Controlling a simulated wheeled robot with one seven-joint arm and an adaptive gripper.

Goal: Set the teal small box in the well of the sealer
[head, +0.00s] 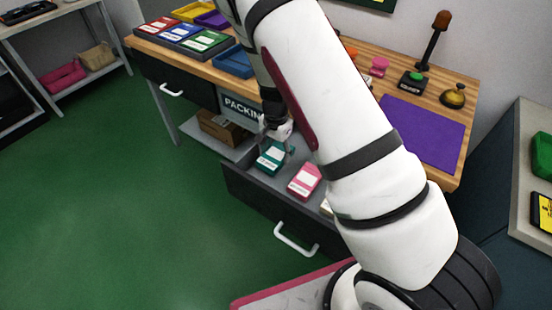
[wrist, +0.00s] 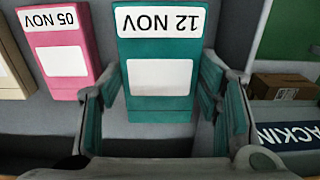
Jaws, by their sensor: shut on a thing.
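The teal small box (head: 270,158) is in the open drawer (head: 240,182) under the wooden table. In the wrist view the teal small box (wrist: 160,105) carries white labels, one reading "12 NOV" upside down. My gripper (head: 279,143) reaches down into the drawer at the box. In the wrist view my gripper (wrist: 162,70) has one finger on each side of the teal box and is shut on it. The box appears still low in the drawer; its underside is hidden. I cannot make out the sealer or its well; my arm covers part of the table.
A pink box (head: 304,181) labelled "05 NOV" lies beside the teal one, with a cream box (wrist: 12,70) beyond it. The wooden table (head: 462,112) bears a purple mat (head: 425,132), a bell (head: 454,95) and coloured trays. A cardboard box (head: 222,130) sits on the shelf.

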